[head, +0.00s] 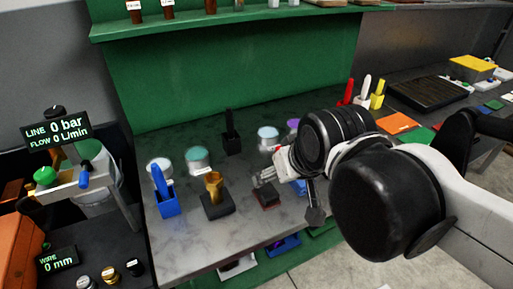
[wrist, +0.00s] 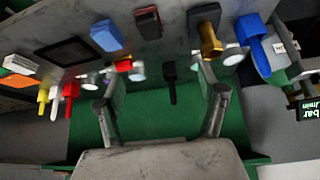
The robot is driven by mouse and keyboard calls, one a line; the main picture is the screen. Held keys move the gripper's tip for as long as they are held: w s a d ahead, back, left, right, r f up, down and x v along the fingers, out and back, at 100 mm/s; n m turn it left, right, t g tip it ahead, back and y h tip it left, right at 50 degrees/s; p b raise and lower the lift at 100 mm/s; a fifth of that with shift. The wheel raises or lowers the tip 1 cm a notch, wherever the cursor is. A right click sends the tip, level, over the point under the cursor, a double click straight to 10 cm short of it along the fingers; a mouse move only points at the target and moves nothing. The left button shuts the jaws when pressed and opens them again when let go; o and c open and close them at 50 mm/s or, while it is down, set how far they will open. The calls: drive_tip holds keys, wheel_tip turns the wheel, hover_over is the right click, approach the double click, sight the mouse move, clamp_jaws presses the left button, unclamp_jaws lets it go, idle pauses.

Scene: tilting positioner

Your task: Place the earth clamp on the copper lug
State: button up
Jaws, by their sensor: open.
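A gold-coloured upright piece (head: 213,184) stands on a dark square base left of my gripper; it may be the copper lug. It also shows in the wrist view (wrist: 209,38), upper right. I cannot tell which object is the earth clamp; a black upright handle (head: 231,130) stands in a dark block at the back of the bench and shows between my fingers in the wrist view (wrist: 171,82). My gripper (head: 262,177) is over the bench, near a small dark red block (head: 267,197). In the wrist view my gripper (wrist: 160,88) is spread open and empty.
A blue holder with a blue handle (head: 164,195) stands at the left front. Lidded jars (head: 197,160) stand behind. Red, white and yellow handles (head: 363,92) stand at the back right. A green shelf (head: 230,20) overhangs the back. The grey bench (head: 185,250) is clear at front left.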

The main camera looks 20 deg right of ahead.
drive_tip(key=shift+s+a+f, duration=0.15)
drive_tip(key=shift+s+f, duration=0.05)
drive_tip(key=shift+s, duration=0.25)
drive_tip(key=shift+c, duration=0.2)
drive_tip(key=shift+s+f, duration=0.1)
drive_tip(key=c, duration=0.6)
